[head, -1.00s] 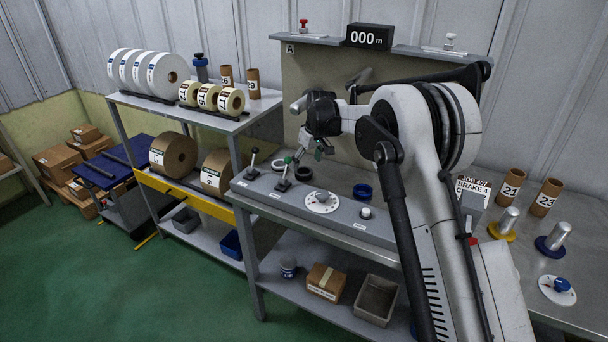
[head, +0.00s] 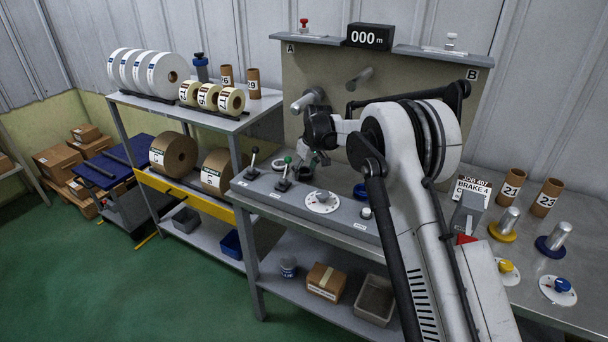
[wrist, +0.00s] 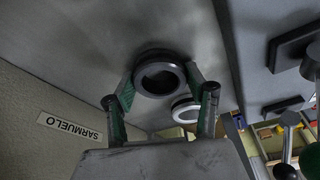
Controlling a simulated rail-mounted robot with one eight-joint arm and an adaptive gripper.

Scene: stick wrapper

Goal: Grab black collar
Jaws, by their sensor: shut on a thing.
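The black collar (wrist: 147,91) shows in the wrist view as a dark ring between the two green-padded fingers of my gripper (wrist: 160,84). The fingers are shut on it from either side. In the head view my gripper (head: 308,168) is low over the back of the grey bench console and hides the collar. A pale collar (wrist: 181,103) lies close beside the black one in the wrist view, and in the head view it sits just left of my gripper (head: 279,166). A blue collar (head: 360,191) is to the right, partly behind my arm.
Two levers, one black-knobbed (head: 254,154) and one green-knobbed (head: 286,168), stand left of my gripper. A white dial (head: 322,202) is in front. A metal spindle (head: 309,98) juts from the back panel above. Cardboard cores (head: 511,184) stand at the right.

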